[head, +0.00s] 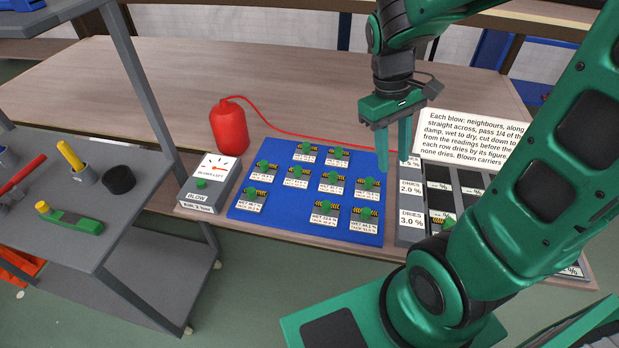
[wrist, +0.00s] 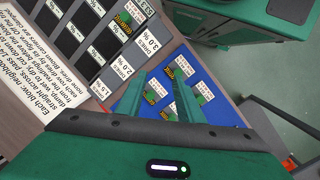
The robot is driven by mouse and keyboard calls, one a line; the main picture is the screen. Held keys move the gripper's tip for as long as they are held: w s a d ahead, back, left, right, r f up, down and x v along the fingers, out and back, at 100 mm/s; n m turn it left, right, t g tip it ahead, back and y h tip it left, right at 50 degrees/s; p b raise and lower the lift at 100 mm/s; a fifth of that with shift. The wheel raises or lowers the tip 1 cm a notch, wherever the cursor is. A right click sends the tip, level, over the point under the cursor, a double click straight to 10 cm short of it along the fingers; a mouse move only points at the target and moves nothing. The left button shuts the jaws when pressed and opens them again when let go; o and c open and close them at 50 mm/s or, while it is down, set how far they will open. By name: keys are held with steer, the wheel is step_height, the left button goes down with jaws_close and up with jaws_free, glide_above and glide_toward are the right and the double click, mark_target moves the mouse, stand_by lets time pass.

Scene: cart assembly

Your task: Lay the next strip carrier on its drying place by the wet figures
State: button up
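Several strip carriers with green knobs and small printed labels lie on the blue mat (head: 280,222); one sits near its right front (head: 360,218). The drying board (head: 411,232) at the right has rows marked 1.5 %, 2.0 % and 3.0 % and dark places. One carrier (head: 441,220) lies in the 3.0 % row; it also shows in the wrist view (wrist: 122,22). My gripper (head: 395,165) is above the back right of the mat, fingers apart with nothing seen between them. In the wrist view the fingers (wrist: 158,105) point toward the mat. My arm hides part of the board.
A blower box (head: 208,184) stands left of the mat, with a red bottle (head: 229,128) and red hose behind it. A text card (head: 470,150) stands behind the board. A grey cart (head: 60,215) with parts is at the left. The back of the table is clear.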

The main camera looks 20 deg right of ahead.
steer(key=w+a+f+n+h, duration=0.1)
steer(key=w+a+f+n, duration=0.45)
steer(key=a, duration=0.25)
steer(key=n+h, duration=0.1)
steer(key=n, duration=0.4)
glide_toward(324, 203)
steer(key=f, duration=0.2)
steer(key=shift+m+g, duration=0.25)
steer(key=shift+g, duration=0.15)
steer(key=x, duration=0.7)
steer(key=shift+w+d, duration=0.1)
steer(key=shift+d, duration=0.1)
jaws_close()
steer(key=shift+w+r, duration=0.1)
steer(key=shift+r, duration=1.4)
